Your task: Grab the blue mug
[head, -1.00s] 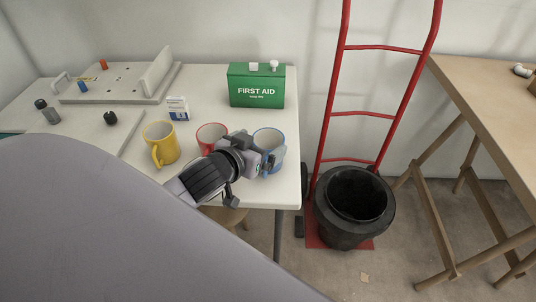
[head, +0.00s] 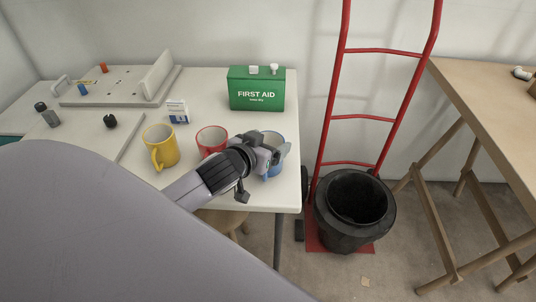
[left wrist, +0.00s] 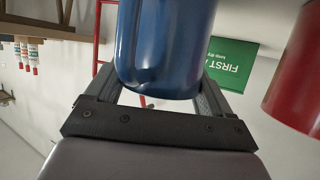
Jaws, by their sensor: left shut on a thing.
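The blue mug (head: 273,171) is near the right edge of the white table, partly hidden behind my left gripper (head: 268,157) in the head view. In the left wrist view the blue mug (left wrist: 165,45) sits between the two fingers of my left gripper (left wrist: 156,92), which is shut on it. I cannot tell whether the mug's base touches the table. My right gripper is not in view.
A red mug (head: 211,138) stands close left of the gripper, and a yellow mug (head: 161,148) is farther left. A green first aid box (head: 257,93) stands behind. A red hand truck (head: 364,117) with a black bucket (head: 354,222) is right of the table.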

